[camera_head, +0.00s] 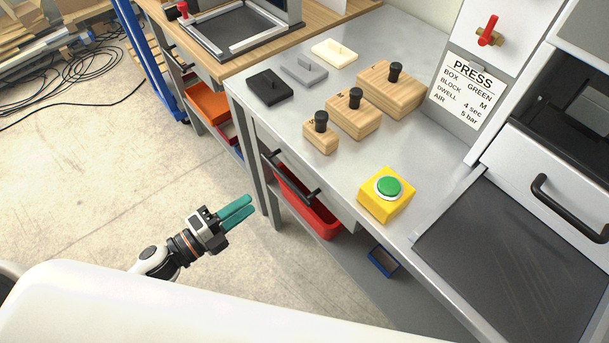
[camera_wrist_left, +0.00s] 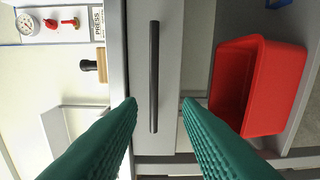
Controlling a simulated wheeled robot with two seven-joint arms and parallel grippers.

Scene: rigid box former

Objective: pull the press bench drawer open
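The press bench drawer (camera_wrist_left: 172,50) has a grey front with a dark bar handle (camera_wrist_left: 154,75); it looks shut. In the head view the handle (camera_head: 291,175) runs along the bench's front, below the top. My left gripper (camera_head: 244,208) has green fingers and stands in front of the bench, apart from the handle. In the left wrist view its fingertips (camera_wrist_left: 160,100) are spread and empty, with the handle lined up between them, further off. My right gripper is in neither view.
A red bin (camera_head: 308,207) sits on the shelf below the drawer; a small blue bin (camera_head: 383,261) is further right. The bench top (camera_head: 350,175) carries wooden blocks with black knobs and a yellow box with a green button (camera_head: 388,188).

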